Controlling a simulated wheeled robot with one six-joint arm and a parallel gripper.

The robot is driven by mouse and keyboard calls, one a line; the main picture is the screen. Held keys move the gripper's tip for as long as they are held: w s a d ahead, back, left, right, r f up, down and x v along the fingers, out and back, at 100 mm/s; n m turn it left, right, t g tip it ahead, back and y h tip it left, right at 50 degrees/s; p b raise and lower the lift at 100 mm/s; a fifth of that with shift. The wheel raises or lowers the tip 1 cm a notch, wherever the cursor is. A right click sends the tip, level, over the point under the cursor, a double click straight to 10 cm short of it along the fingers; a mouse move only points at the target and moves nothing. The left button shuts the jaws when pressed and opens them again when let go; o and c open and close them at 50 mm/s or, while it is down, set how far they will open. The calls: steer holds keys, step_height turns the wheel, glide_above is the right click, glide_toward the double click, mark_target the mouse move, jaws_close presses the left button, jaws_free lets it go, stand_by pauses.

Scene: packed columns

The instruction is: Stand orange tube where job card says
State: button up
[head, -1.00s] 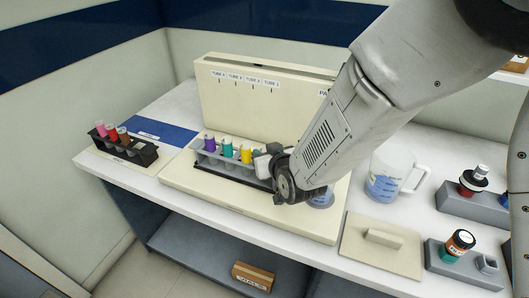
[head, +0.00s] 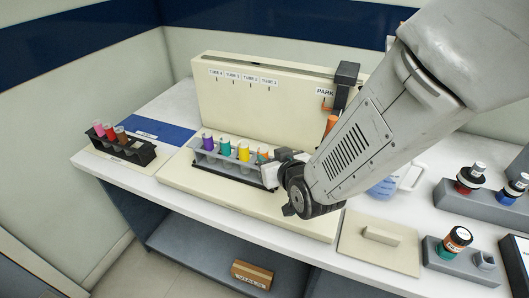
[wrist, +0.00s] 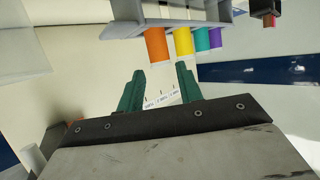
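The orange tube (wrist: 155,44) stands in the grey rack (wrist: 175,22) in the wrist view, at the end of a row beside the yellow tube (wrist: 183,42). My gripper (wrist: 160,78) is open and empty, its green fingers apart and their tips just short of the orange tube. In the head view my gripper (head: 268,168) is at the right end of the rack (head: 225,166) and mostly hides the orange tube. No readable job card shows; the panel (head: 220,105) carries labels TUBE 4 to TUBE 1 and PARK.
A black rack (head: 140,152) with pink, red and brown tubes stands at left near a blue mat (head: 160,131). A black post with an orange part (head: 330,123) is at PARK. A beaker (head: 385,187), a lidded plate (head: 380,245) and grey holders (head: 465,262) are at right.

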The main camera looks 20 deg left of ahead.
steer(key=v, duration=0.5)
steer(key=shift+s+d+r, duration=0.1)
steer(key=shift+s+d, duration=0.15)
